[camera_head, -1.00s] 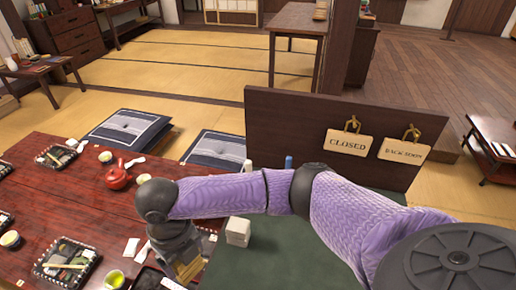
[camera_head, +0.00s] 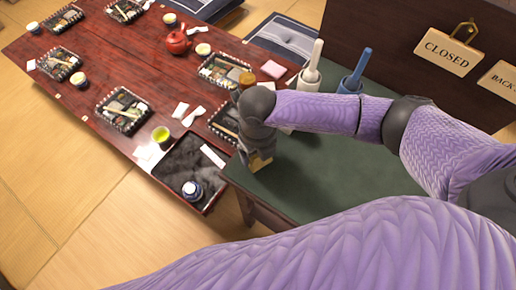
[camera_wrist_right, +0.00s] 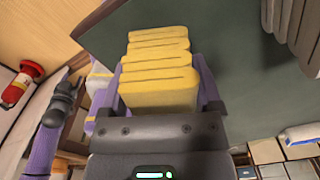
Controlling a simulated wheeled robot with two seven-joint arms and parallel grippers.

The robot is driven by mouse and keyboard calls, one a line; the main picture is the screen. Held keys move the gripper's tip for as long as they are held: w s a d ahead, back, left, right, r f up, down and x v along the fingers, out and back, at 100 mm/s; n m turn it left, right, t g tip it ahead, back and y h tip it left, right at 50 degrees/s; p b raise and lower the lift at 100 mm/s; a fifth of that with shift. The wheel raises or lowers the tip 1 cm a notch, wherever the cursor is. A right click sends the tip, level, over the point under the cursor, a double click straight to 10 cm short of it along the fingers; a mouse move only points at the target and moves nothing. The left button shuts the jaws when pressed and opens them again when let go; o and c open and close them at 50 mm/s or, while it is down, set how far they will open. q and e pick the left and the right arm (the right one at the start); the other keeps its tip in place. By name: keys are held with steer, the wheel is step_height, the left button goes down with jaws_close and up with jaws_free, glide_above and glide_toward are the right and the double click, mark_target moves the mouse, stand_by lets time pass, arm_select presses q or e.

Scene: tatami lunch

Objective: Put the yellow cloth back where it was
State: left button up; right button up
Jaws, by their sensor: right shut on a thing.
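The yellow cloth (camera_wrist_right: 160,75) is a folded, layered stack between the two fingers of my right gripper (camera_wrist_right: 158,85). The right wrist view shows the gripper shut on it. I cannot tell whether the cloth touches the counter.
A dark red table (camera_head: 60,100) with several set trays and a red teapot (camera_head: 178,42) lies left. A black tray (camera_head: 160,172) holding a small bottle (camera_head: 192,189) sits by the counter's edge. White (camera_head: 311,72) and blue (camera_head: 352,80) upright items stand behind my arm. Green surface right of the gripper looks clear.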

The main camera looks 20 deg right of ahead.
steer(key=o, duration=0.8)
steer(key=shift+o, duration=0.4)
step_height(320, 180, up, 11)
steer(key=p, duration=0.4)
steer(key=shift+r+p, duration=0.15)
steer(key=shift+p, duration=0.25)
steer(key=shift+r, duration=0.45)
arm_select(q)
steer(key=shift+t, duration=0.4)
steer(key=w+r, duration=0.1)
steer(key=d+r, duration=0.1)
steer(key=r, duration=0.1)
steer(key=w+d+r, duration=0.1)
steer(key=shift+w+d+r, duration=0.15)
steer(key=shift+w+r, duration=0.15)
steer(key=shift+r, duration=0.1)
